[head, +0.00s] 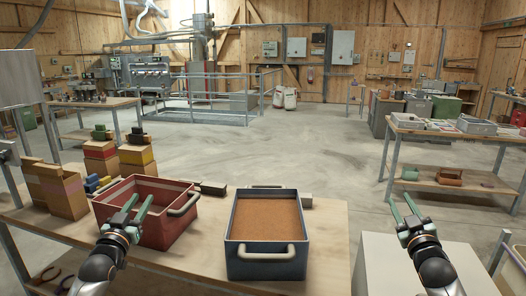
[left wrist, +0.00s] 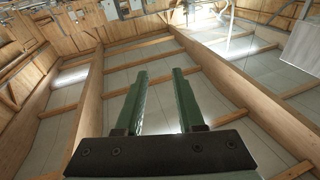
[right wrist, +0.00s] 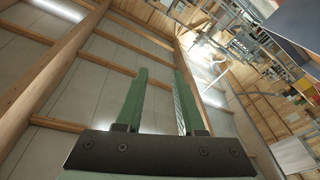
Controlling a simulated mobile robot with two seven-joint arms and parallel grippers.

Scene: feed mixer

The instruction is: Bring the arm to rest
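My left gripper (head: 131,211) is open and empty in the head view, in front of and over the near left part of a red crate. In the left wrist view its two green fingers (left wrist: 160,102) stand apart with nothing between them, and the camera looks up at the ceiling. My right gripper (head: 403,210) is open and empty, to the right of the workbench, above a pale box-like surface. In the right wrist view its green fingers (right wrist: 158,102) are apart with only ceiling and walls behind.
The workbench (head: 330,235) holds the red crate (head: 178,228) and a blue-grey crate (head: 268,260) filled with brown material. Cardboard boxes (head: 64,190) stand at its left. The pale block (head: 385,265) is at the right. The floor (head: 270,150) beyond is open.

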